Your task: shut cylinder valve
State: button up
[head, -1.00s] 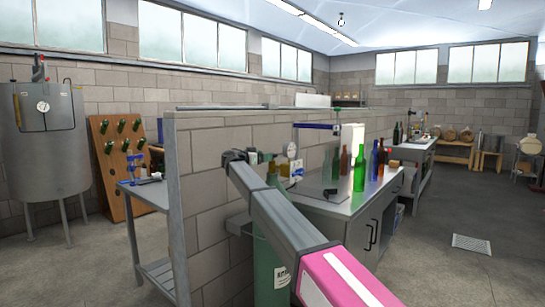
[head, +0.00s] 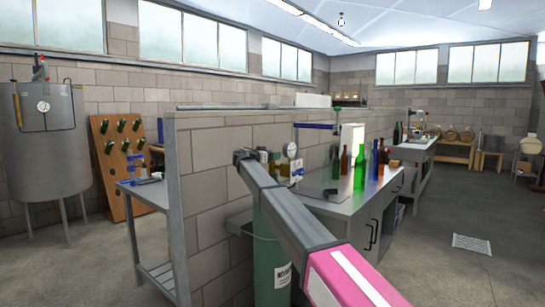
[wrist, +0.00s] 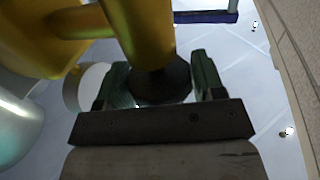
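The green gas cylinder (head: 268,250) stands upright against the end of the block wall, partly hidden behind my arm. In the wrist view its brass valve body (wrist: 140,30) comes down from the top, with a dark round handwheel (wrist: 160,88) at its end. My gripper (wrist: 160,78) has one greenish finger on each side of the handwheel. The fingers are wide apart and very close to its rim; contact cannot be made out. In the head view my gripper and the handwheel are largely hidden behind my arm near the cylinder's top.
A pressure gauge (head: 291,150) shows beside the cylinder top. The steel bench (head: 340,203) to the right holds several bottles. The block wall (head: 215,200) stands close left of the cylinder, with a small table (head: 148,196) beyond it.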

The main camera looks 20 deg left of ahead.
jog(key=shift+w+a+m+g+h, duration=0.1)
jog(key=shift+m+g+h, duration=0.4)
jog(key=shift+h, duration=0.1)
jog(key=shift+m+g+h, duration=0.3)
jog(key=shift+h, duration=0.1)
jog(key=o, duration=0.6)
jog(key=v, duration=1.1)
